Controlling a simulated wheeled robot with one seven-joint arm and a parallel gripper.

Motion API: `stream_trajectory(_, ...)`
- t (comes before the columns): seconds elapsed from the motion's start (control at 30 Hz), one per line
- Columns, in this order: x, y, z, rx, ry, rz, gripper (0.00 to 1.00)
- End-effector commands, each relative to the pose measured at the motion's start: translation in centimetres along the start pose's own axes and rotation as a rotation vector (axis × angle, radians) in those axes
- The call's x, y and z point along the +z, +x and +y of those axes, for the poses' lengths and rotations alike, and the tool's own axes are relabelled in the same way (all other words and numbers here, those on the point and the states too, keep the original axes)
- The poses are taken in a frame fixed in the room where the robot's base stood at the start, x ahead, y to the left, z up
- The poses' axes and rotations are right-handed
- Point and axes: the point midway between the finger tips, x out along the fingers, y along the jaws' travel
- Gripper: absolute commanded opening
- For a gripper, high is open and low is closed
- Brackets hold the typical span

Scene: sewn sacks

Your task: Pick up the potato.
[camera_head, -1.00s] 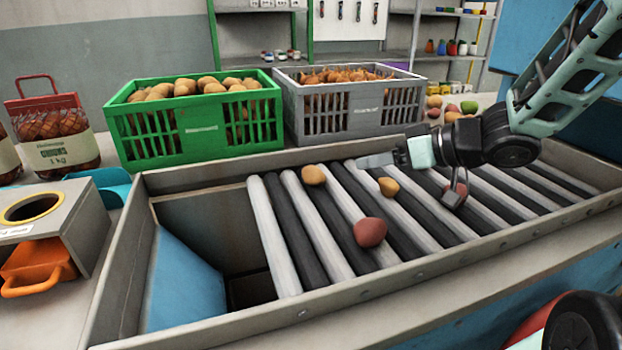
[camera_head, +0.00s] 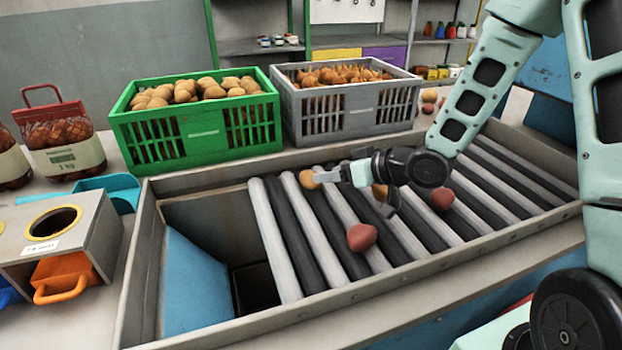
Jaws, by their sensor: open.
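A tan potato (camera_head: 308,179) lies on the roller bed towards its back left. A second tan potato (camera_head: 380,192) lies to its right, partly hidden by my gripper. My gripper (camera_head: 350,192) is open above the rollers and holds nothing. Its pale finger tip overlaps the right side of the first potato in the picture; I cannot tell whether they touch. The other finger is near the second potato. A reddish round item (camera_head: 362,237) lies on the rollers nearer the front, and another (camera_head: 442,199) lies to the right.
A metal-walled trough (camera_head: 290,311) surrounds the roller bed (camera_head: 280,240), with a drop opening at its left end. A green crate (camera_head: 197,133) of potatoes and a grey crate (camera_head: 350,105) of onions stand behind it. A grey box (camera_head: 70,225) with a round hole stands left.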

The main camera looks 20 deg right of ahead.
Motion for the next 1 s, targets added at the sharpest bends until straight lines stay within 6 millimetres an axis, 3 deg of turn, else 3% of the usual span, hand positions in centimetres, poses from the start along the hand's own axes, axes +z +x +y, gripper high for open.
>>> stream_trajectory(0.43,0.2,5.0,0.3,-0.001,0.001,0.0,0.56)
stream_trajectory(0.73,0.2,5.4,0.3,0.0,0.0,0.0,0.56)
stream_trajectory(0.87,0.2,5.4,0.3,0.0,0.0,0.0,0.22)
stream_trajectory(1.0,0.2,5.4,0.3,0.0,0.0,0.001,0.22)
